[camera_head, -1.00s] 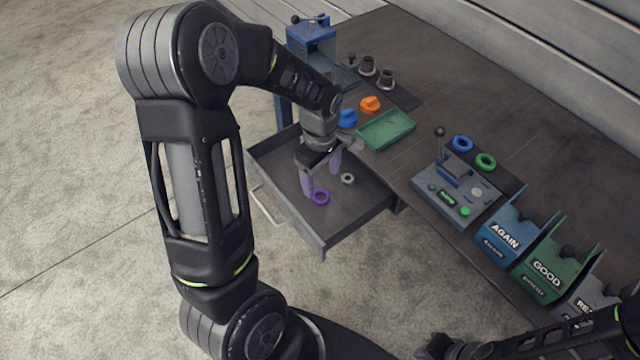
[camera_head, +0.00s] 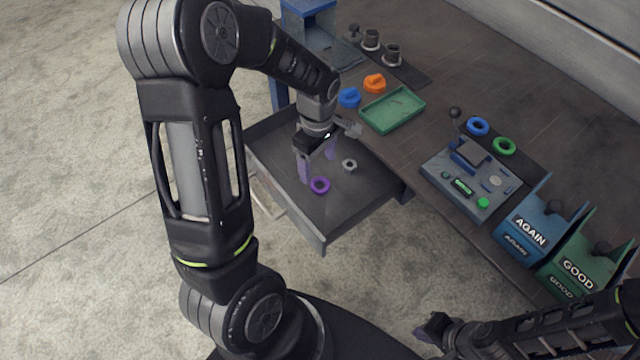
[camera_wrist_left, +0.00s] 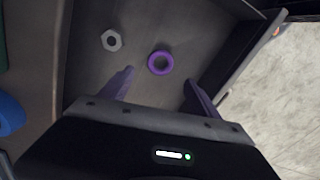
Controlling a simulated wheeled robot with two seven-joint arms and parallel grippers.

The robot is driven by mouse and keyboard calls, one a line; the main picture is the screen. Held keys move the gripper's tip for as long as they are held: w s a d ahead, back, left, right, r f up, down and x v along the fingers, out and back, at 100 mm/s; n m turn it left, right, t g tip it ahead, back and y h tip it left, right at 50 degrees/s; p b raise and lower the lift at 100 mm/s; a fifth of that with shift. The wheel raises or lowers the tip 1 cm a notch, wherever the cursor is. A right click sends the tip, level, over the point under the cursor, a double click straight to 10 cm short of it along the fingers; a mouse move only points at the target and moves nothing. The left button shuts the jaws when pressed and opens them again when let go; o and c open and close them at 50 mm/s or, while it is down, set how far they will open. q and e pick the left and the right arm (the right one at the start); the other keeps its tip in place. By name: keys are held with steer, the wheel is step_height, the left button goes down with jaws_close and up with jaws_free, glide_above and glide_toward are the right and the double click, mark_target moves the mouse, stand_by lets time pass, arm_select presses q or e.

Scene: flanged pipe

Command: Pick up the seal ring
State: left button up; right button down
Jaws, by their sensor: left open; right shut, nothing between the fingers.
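The seal ring may be the purple ring (camera_head: 319,185), which lies flat on the floor of the open drawer (camera_head: 322,229). It also shows in the left wrist view (camera_wrist_left: 160,62), ahead of and between my left fingers. My left gripper (camera_head: 317,168) is open, with purple fingers pointing down into the drawer, and is apart from the ring. It also shows in the left wrist view (camera_wrist_left: 158,88). My right gripper (camera_head: 432,328) is shut and empty at the bottom right. Blue (camera_head: 478,127) and green (camera_head: 503,147) rings lie on the bench.
A grey hex nut (camera_head: 349,165) lies in the drawer beside the purple ring. A green tray (camera_head: 392,109), an orange part (camera_head: 374,83) and a blue part (camera_head: 349,97) are on the bench behind. A lever device (camera_head: 470,185) and labelled bins (camera_head: 530,232) stand to the right.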

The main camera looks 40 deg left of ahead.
mark_target(319, 183)
arm_select(q)
steer(key=shift+f, duration=0.85)
steer(key=shift+d+f+p, duration=0.1)
steer(key=shift+f+p, duration=0.25)
steer(key=shift+f, duration=2.3)
steer(key=shift+c, duration=0.5)
steer(key=c, duration=1.3)
steer(key=shift+r, duration=0.1)
step_height(319, 183, up, 10)
steer(key=shift+f, duration=0.1)
